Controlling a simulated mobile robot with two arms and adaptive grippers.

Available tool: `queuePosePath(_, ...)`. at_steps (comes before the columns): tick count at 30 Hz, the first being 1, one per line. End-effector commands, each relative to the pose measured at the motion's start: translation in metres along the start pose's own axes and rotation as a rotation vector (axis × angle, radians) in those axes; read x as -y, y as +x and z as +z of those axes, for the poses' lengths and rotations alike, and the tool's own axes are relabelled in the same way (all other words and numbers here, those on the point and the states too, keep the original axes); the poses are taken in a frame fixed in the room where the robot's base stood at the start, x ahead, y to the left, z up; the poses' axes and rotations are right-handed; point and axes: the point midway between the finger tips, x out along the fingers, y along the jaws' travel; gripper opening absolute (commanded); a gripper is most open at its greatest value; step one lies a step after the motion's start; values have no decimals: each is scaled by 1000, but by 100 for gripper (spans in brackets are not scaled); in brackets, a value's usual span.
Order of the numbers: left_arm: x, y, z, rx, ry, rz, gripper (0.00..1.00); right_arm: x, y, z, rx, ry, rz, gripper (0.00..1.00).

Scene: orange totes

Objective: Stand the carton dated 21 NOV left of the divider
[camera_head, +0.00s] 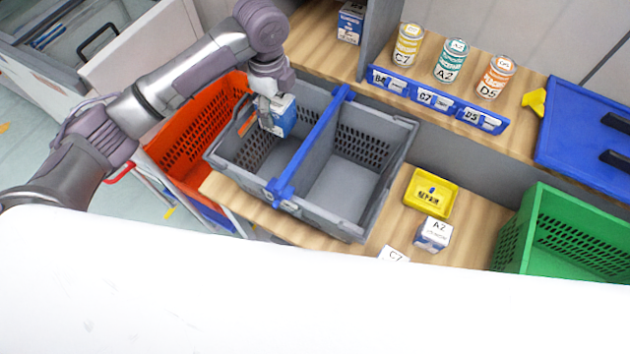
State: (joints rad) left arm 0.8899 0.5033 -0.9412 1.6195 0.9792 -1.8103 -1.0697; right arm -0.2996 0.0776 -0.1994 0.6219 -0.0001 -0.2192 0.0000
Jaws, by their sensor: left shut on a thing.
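A grey tote (371,212) stands on the wooden bench, split by a blue divider (309,147). My left gripper (272,118) is shut on a blue and white carton (284,116). It holds the carton at the left compartment, left of the divider and towards its back. The gripper hides part of the carton. I cannot tell whether its base touches the tote floor, and no date on it can be read. The right compartment looks empty. My right gripper is not in view.
An A2 carton (433,234) and a partly hidden C7 carton (393,255) lie near a yellow REPAIR tray (431,193). Orange (196,133) and green (566,235) crates flank the tote. Cans (451,61) and another carton (350,22) stand on the shelf behind.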

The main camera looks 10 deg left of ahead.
Motion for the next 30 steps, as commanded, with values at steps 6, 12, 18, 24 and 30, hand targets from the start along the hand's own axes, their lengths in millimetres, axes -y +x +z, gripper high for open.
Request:
queuePosePath(6,0,61,0,0,-1,-1,2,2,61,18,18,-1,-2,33)
queuePosePath(12,0,112,0,0,-1,-2,2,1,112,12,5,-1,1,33)
queuePosePath(18,0,130,0,0,-1,-2,2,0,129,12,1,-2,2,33)
queuePosePath(24,-1,158,0,0,-2,4,2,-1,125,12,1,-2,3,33)
queuePosePath(30,0,187,-1,-1,-1,0,2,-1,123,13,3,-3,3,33)
